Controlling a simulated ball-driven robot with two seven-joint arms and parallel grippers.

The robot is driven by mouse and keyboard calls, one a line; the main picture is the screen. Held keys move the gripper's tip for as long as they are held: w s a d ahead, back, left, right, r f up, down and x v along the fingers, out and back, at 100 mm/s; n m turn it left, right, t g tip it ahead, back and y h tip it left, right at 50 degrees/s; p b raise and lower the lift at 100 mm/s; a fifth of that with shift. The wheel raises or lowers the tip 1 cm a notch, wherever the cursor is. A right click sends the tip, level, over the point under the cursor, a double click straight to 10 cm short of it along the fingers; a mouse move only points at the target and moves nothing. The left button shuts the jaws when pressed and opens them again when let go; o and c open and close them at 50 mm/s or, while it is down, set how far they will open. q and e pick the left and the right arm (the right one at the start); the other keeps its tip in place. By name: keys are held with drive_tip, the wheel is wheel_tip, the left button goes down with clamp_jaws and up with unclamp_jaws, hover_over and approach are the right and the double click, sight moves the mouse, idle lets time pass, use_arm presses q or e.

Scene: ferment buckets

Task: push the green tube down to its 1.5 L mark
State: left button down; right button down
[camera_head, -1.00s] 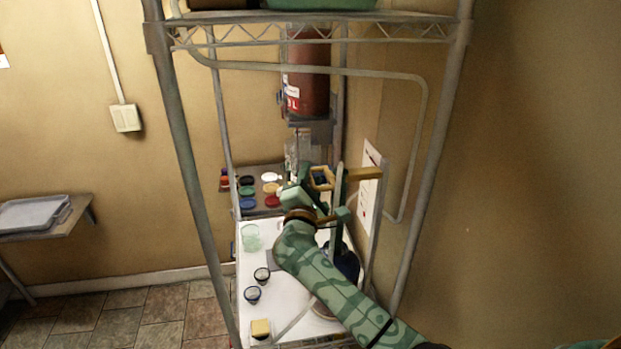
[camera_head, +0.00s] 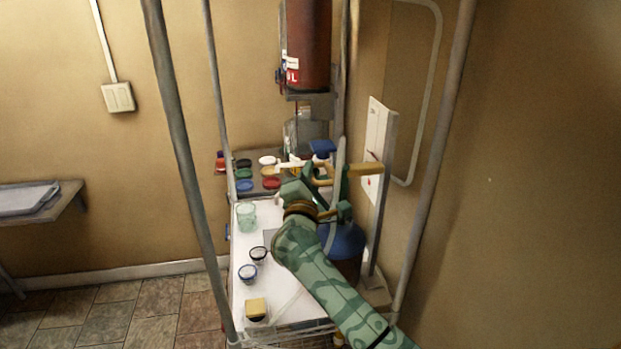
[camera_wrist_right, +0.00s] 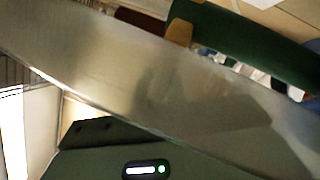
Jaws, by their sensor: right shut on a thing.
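A slim grey-green upright tube (camera_head: 341,156), which I take for the green tube, rises from a blue-topped vessel (camera_head: 341,238) on the white bench. My right gripper (camera_head: 322,178) is at the tube's upper part, its jaws shut on it; the exact contact is hard to see. The right wrist view shows a thick dark green length (camera_wrist_right: 245,45) with a tan tip (camera_wrist_right: 178,33) against it. I cannot read any volume mark on the tube. The vessel is partly hidden behind my green-patterned right arm. My left gripper is not in view.
Rack posts (camera_head: 176,150) frame the bench. Small cups (camera_head: 247,272), a green-tinted glass (camera_head: 246,217) and a sponge (camera_head: 256,308) stand left of the arm. A red-brown container (camera_head: 309,45) is above.

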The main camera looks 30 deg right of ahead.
drive_tip(key=shift+f+b, duration=0.35)
drive_tip(key=shift+f, duration=0.25)
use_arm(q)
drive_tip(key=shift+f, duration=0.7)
use_arm(e)
drive_tip(key=shift+r, duration=0.2)
drive_tip(key=c, duration=1.5)
unclamp_jaws()
drive_tip(key=shift+o, duration=0.2)
